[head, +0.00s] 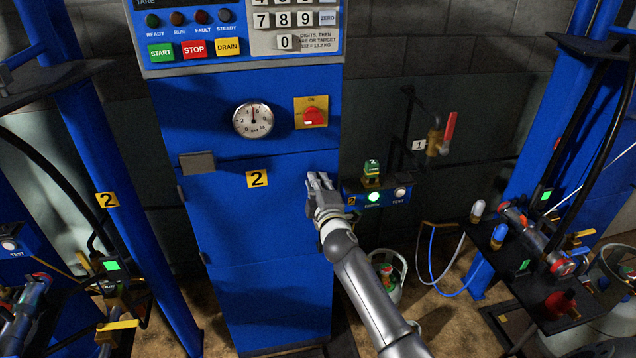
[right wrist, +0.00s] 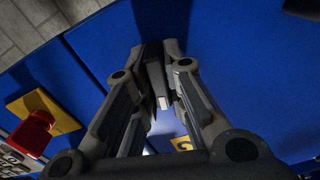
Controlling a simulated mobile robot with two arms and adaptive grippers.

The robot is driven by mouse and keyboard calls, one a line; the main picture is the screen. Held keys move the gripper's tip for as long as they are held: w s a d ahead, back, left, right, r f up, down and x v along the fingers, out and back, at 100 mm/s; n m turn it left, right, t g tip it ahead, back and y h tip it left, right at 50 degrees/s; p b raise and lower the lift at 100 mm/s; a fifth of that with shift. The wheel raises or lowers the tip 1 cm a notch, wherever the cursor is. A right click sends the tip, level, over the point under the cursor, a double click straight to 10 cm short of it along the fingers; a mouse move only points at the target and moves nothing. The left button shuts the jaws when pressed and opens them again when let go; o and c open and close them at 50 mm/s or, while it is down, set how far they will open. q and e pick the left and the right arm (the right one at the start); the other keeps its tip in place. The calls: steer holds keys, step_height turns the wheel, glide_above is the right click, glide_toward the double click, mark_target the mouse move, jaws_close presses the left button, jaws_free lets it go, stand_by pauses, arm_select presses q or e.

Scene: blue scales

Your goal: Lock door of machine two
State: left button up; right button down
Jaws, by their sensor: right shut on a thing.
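Machine two is the blue cabinet (head: 225,225) in the middle of the head view. Its door carries a yellow "2" label (head: 257,179), which also shows partly in the right wrist view (right wrist: 183,144). My right gripper (head: 320,183) is at the door's right edge, level with the label. In the right wrist view its fingers (right wrist: 163,85) are shut on a small grey latch piece (right wrist: 163,102) against the blue front. The fingers hide most of this piece, so I cannot tell its position. My left gripper is not in view.
Above the door are a round gauge (head: 253,119) and a red rotary switch (head: 313,117) on a yellow plate. A small box with a lit green button (head: 374,197) is right of my gripper. A gas cylinder (head: 388,285) stands below, behind my right arm.

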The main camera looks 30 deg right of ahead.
steer(key=shift+f+n, duration=0.15)
steer(key=shift+n, duration=0.95)
steer(key=c, duration=1.5)
jaws_free()
steer(key=shift+s, duration=0.1)
steer(key=v, duration=1.2)
steer(key=shift+a, duration=0.1)
